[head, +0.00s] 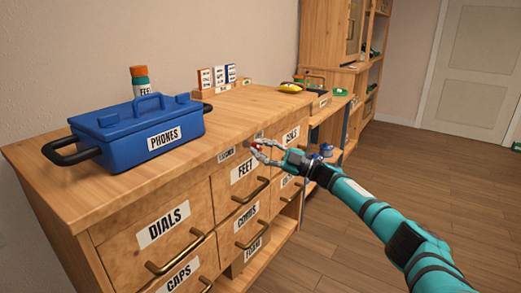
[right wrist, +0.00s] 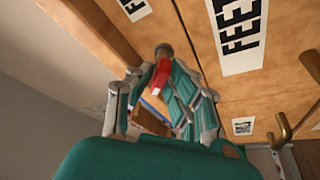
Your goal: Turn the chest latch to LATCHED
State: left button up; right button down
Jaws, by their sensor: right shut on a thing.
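The chest latch is a small red lever (head: 259,137) at the top front edge of the wooden chest, just above the drawers. In the right wrist view the red lever (right wrist: 160,76) hangs from a grey pivot (right wrist: 163,50). My right gripper (head: 256,148) reaches in from the right, and its fingers are closed around the red lever. A small label (head: 226,154) sits on the front edge left of the latch; its text is too small to read surely. The fingers partly hide the lever in the head view. My left gripper is in neither view.
A blue box labelled PHONES (head: 150,132) stands on the chest top (head: 60,185), with an orange-capped bottle (head: 140,82) behind it. Drawers labelled DIALS (head: 163,222) and FEET (head: 243,170) have protruding brass handles below the latch. The floor (head: 320,250) at right is clear.

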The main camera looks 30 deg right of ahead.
jog(key=shift+f, duration=0.1)
dwell(0.3)
jog(key=c, duration=1.4)
grip_release()
jog(key=shift+o, duration=0.2)
jog(key=v, duration=1.2)
